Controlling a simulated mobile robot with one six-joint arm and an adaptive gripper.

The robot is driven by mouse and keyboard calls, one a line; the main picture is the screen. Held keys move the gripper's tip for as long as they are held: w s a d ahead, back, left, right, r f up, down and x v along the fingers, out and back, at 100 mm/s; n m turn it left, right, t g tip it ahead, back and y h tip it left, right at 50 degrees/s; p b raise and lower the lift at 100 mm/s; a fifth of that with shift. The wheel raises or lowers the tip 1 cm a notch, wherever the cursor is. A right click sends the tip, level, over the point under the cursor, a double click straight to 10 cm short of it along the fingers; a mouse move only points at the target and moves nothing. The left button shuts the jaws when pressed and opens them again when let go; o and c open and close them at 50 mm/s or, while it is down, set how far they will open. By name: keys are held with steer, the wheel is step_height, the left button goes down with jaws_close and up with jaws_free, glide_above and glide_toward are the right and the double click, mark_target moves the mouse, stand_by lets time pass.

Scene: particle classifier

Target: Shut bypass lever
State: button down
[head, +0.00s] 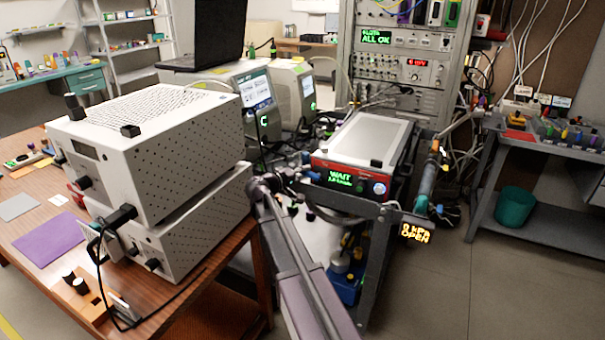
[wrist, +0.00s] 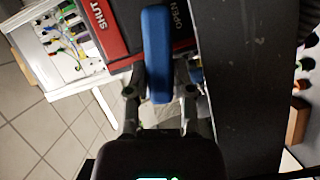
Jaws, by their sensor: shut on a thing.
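The bypass lever is a blue bar (wrist: 158,55) in the wrist view. It stands out from a red and dark panel (wrist: 120,30), between the word SHUT on the left and the word OPEN on the right, closer to OPEN. My gripper (wrist: 160,98) has one finger on each side of the lever's near end and is shut on it. In the head view my gripper (head: 298,177) is at the left front of the red-fronted box (head: 345,182), whose screen reads WAIT. There the lever is small and partly hidden by my gripper.
An orange sign (head: 415,232) reading "OPEN" hangs at the cart's front right. A dark flat bar (wrist: 250,80) runs close beside my gripper on the right. White perforated boxes (head: 150,145) stand on the left table. Floor is free at the right front.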

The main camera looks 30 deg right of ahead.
mark_target(320, 166)
steer(key=shift+r, duration=0.15)
steer(key=m+p, duration=0.1)
steer(key=r+p, duration=0.1)
steer(key=m+y+p, duration=0.1)
steer(key=shift+s+d+r+m, duration=0.2)
steer(key=shift+s+d+m, duration=0.05)
steer(key=shift+m, duration=0.05)
steer(key=m+y+p, duration=0.1)
steer(key=s+r+m+t+p, duration=0.1)
steer(key=p, duration=0.1)
steer(key=shift+d+m+y, duration=0.3)
steer(key=shift+y, duration=0.1)
steer(key=m, duration=0.1)
steer(key=s+m+t+y+p, duration=0.1)
steer(key=shift+d+r+m+p, duration=0.25)
steer(key=shift+d+m+p, duration=0.05)
steer(key=shift+d, duration=0.1)
steer(key=shift+s+d+m+t+y+p, duration=0.2)
steer(key=shift+s+d+m+t+y, duration=0.15)
steer(key=shift+m, duration=0.4)
steer(key=shift+s+d+m+t+y+p, duration=0.2)
steer(key=shift+m+t+y, duration=0.25)
steer(key=shift+m, duration=0.3)
steer(key=c, duration=0.8)
jaws_free()
steer(key=shift+o, duration=0.2)
